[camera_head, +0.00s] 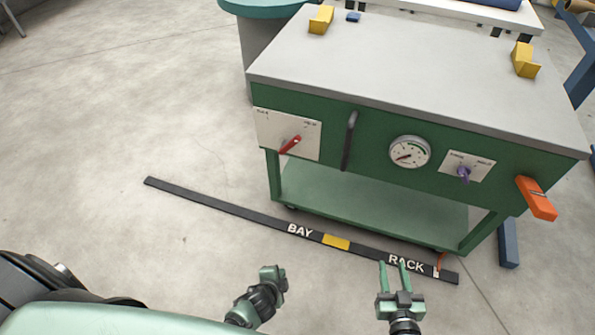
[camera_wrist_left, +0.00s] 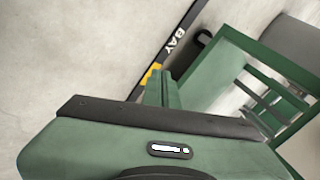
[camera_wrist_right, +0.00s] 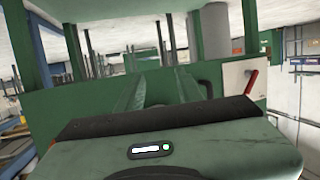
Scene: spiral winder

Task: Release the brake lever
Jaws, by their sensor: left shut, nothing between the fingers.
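A green cart has several controls on its front: a red lever (camera_head: 290,144) on a white plate at the left, a black upright handle (camera_head: 349,140), a purple knob (camera_head: 464,174) on another white plate, and an orange lever (camera_head: 537,199) at the right end. No readable label names the brake. The red lever also shows in the right wrist view (camera_wrist_right: 251,82). My left gripper (camera_head: 273,272) is shut and empty, low in front of the cart. My right gripper (camera_head: 394,264) is open and empty, apart from all the controls.
A round gauge (camera_head: 410,152) sits between the handle and knob. Yellow blocks (camera_head: 321,19) stand on the grey top (camera_head: 410,70). The floor at the left is clear.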

